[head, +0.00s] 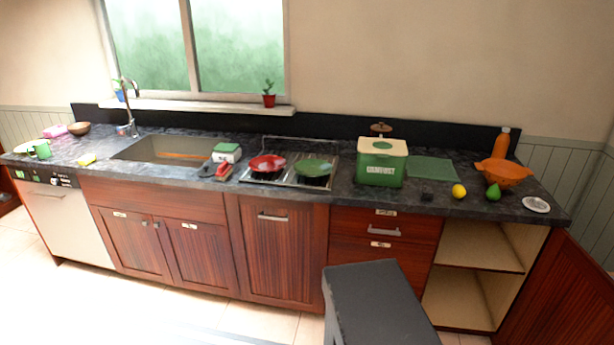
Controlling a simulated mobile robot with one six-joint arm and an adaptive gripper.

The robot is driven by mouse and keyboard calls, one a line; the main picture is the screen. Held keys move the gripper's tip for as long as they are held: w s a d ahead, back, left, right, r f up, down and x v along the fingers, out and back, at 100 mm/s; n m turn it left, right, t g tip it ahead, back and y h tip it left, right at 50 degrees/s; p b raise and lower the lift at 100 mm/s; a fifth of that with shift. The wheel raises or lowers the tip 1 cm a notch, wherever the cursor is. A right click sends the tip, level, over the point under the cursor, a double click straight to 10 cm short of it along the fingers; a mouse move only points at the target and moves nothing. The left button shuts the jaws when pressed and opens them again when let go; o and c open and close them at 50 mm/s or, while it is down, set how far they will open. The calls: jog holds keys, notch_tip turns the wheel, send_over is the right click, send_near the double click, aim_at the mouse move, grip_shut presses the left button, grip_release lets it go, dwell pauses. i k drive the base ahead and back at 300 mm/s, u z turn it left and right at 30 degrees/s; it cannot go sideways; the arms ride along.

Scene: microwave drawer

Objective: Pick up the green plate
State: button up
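The green plate (310,167) lies nearly flat on the metal dish rack (282,182), at the rack's right side. A red plate (267,161) lies on the same rack just to its left. What lies under the green plate is too dark to make out. My gripper does not show in the head view.
A green-and-cream compost bin (381,168) stands right of the rack, with a short gap of bare counter between. The sink (165,150) is to the left, with red items (224,171) by its right edge. An orange colander (503,172) and a lemon (458,191) are farther right.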

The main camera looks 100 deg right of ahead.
aim_at(307, 168)
jog(key=i, duration=1.1)
jog(key=u, duration=1.15)
jog(key=k, duration=0.15)
jog(key=z, duration=4.35)
